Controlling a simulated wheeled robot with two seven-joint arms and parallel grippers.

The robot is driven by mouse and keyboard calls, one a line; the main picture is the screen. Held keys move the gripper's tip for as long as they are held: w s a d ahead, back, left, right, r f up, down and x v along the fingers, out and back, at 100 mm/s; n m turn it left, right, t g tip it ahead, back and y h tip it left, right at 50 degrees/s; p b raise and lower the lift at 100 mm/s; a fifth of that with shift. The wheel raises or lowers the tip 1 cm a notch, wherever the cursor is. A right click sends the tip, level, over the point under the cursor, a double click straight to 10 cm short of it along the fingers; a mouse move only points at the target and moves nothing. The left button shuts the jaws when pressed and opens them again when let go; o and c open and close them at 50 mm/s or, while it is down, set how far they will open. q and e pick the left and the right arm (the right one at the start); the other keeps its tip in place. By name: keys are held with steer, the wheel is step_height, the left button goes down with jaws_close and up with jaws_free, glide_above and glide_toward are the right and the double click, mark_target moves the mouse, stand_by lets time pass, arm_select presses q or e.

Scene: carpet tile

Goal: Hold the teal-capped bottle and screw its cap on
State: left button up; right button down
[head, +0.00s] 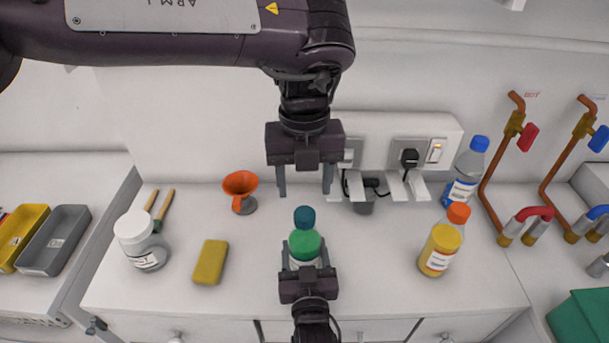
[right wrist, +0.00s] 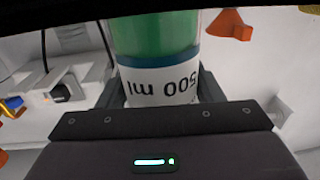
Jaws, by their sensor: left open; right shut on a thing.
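The teal-capped bottle (head: 305,243) stands upright on the white counter, with green contents and a white label. Its teal cap (head: 305,217) sits at the top of the bottle; I cannot tell how tightly. My right gripper (head: 306,268) is shut on the bottle's lower body from the front. The right wrist view shows the label of the bottle (right wrist: 160,85) between the fingers. My left gripper (head: 306,190) is open and empty, pointing down above and slightly behind the cap, its fingers apart from it.
An orange funnel (head: 240,186), a yellow sponge (head: 210,262) and a white-lidded jar (head: 140,240) stand left. An orange-capped bottle (head: 443,245) and a blue-capped bottle (head: 466,172) stand right. Sockets with plugs (head: 409,158) are behind. Counter beside the held bottle is clear.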

mark_target(305, 213)
arm_select(q)
steer(key=n, duration=0.1)
steer(key=r+n, duration=0.1)
steer(key=n, duration=0.1)
steer(key=shift+r+n, duration=0.15)
steer(key=shift+n, duration=0.15)
steer(key=shift+f, duration=4.05)
steer(key=shift+c, duration=0.4)
steer(key=c, duration=0.9)
steer(key=o, duration=1.1)
